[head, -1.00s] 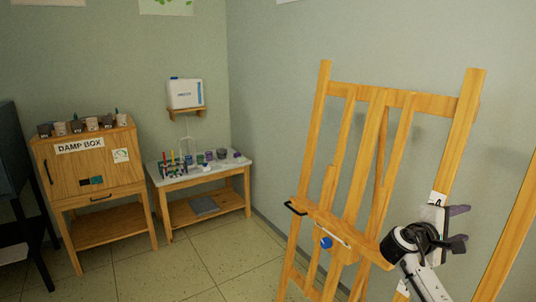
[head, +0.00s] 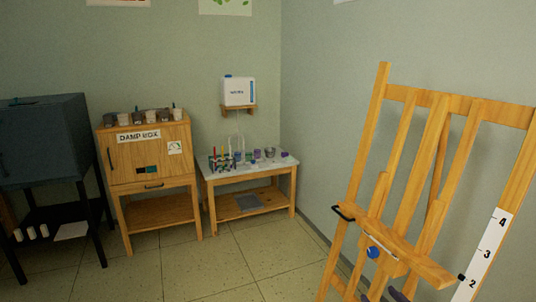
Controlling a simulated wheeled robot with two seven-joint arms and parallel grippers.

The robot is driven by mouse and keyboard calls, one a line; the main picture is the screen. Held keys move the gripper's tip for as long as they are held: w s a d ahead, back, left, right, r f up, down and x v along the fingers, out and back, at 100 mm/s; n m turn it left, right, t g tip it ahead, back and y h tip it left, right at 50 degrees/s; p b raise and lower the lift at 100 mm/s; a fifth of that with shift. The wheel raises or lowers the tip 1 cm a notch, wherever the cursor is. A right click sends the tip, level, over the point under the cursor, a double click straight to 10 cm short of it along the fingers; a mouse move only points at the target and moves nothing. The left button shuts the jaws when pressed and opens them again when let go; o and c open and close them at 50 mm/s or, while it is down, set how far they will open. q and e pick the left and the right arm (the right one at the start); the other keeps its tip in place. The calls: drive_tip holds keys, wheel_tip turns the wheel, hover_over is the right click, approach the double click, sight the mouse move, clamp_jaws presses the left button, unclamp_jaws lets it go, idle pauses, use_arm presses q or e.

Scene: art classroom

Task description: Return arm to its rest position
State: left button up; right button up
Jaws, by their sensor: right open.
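Only a dark tip of my right gripper (head: 397,295) shows, at the bottom edge in front of the easel's lower part. It is open; most of it and its arm are cut off below the picture. I see nothing held in the part that shows. The wooden easel (head: 407,185) stands at the right, with a ledge (head: 398,243), a blue knob (head: 373,252) and a white numbered strip (head: 487,250) on its right leg. My left gripper is out of view.
A wooden damp box (head: 150,160) with several cups on top stands at the left, beside a dark cabinet (head: 42,140) on legs. A small table (head: 270,172) with jars and brushes stands in the corner under a white wall-mounted container (head: 238,92). The tiled floor (head: 215,262) between is clear.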

drive_tip(key=s+a+f+g, duration=0.1)
drive_tip(key=s+a+f, duration=0.3)
drive_tip(key=s, duration=0.7)
drive_tip(key=s+a+f+g+y, duration=0.1)
drive_tip(key=s+a+f, duration=0.3)
drive_tip(key=s, duration=0.7)
drive_tip(key=s+a+f+g+y, duration=0.1)
drive_tip(key=s+a+f+g, duration=0.2)
drive_tip(key=s+f, duration=0.5)
drive_tip(key=s+a, duration=0.1)
drive_tip(key=s, duration=0.2)
drive_tip(key=shift+m, duration=0.4)
